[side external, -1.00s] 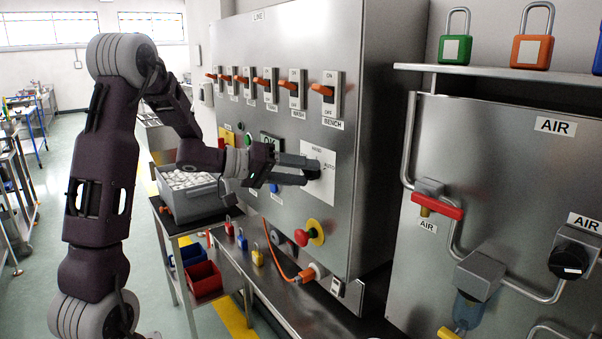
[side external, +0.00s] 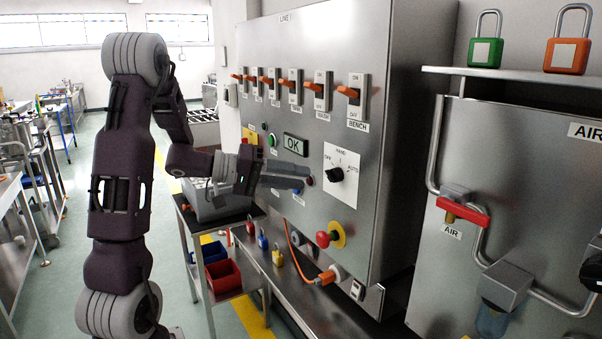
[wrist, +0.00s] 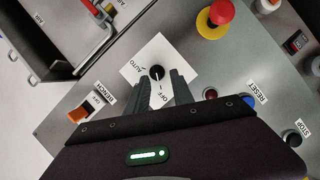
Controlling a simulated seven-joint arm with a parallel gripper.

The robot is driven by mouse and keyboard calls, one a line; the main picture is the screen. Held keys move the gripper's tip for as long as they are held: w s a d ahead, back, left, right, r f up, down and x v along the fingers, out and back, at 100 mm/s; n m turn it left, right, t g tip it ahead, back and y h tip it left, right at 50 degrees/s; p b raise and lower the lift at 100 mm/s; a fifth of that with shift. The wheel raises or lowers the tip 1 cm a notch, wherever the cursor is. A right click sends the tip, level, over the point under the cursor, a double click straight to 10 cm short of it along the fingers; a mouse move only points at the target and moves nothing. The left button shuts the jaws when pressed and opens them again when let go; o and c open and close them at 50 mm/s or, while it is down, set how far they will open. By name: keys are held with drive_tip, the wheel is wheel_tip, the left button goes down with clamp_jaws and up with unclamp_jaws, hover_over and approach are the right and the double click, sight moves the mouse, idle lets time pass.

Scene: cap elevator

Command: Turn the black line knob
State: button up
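The black line knob (side external: 336,175) sits on a white plate (side external: 345,160) marked OFF, HAND and AUTO, on the front of the steel LINE cabinet. In the wrist view the knob (wrist: 157,73) shows just beyond the fingertips, with a white mark on it; I cannot tell for certain which label the mark meets. My gripper (side external: 304,178) is to the left of the knob in the side view, clear of it, with nothing between its fingers. In the wrist view my gripper (wrist: 162,84) has its two fingers apart.
A red emergency button (side external: 323,239) on a yellow plate is below the knob. A lit OK display (side external: 295,144) is to its upper left. Orange-handled switches (side external: 349,92) line the cabinet above. A blue RESET button (wrist: 248,103) is near my gripper.

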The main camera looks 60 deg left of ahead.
sight(333, 175)
drive_tip(key=f+n+t, duration=0.1)
drive_tip(key=f+n, duration=0.1)
drive_tip(key=n, duration=0.1)
drive_tip(key=s+f+n, duration=0.1)
drive_tip(key=f+n, duration=0.1)
drive_tip(key=n, duration=0.1)
drive_tip(key=s+f+n+t+h, duration=0.1)
drive_tip(key=n, duration=0.3)
drive_tip(key=shift+a+f+t, duration=0.3)
drive_tip(key=shift+a+f, duration=0.1)
clamp_jaws()
drive_tip(key=w+n+t+y, duration=0.1)
drive_tip(key=w+n, duration=0.1)
drive_tip(key=n, duration=0.1)
drive_tip(key=w+a+n+t+y, duration=0.1)
drive_tip(key=w+n, duration=0.1)
drive_tip(key=n, duration=0.1)
drive_tip(key=w+n+t+y, duration=0.1)
drive_tip(key=w+n, duration=0.2)
drive_tip(key=shift+a+r+n+y, duration=0.1)
drive_tip(key=shift+a+n+y, duration=0.05)
drive_tip(key=shift+n+y, duration=0.2)
drive_tip(key=r, duration=0.1)
drive_tip(key=d+r, duration=0.2)
drive_tip(key=shift+w+r, duration=0.1)
drive_tip(key=shift+r, duration=0.2)
drive_tip(key=shift+a+m+h, duration=0.1)
drive_tip(key=shift+m+h, duration=0.35)
drive_tip(key=shift+m, duration=0.4)
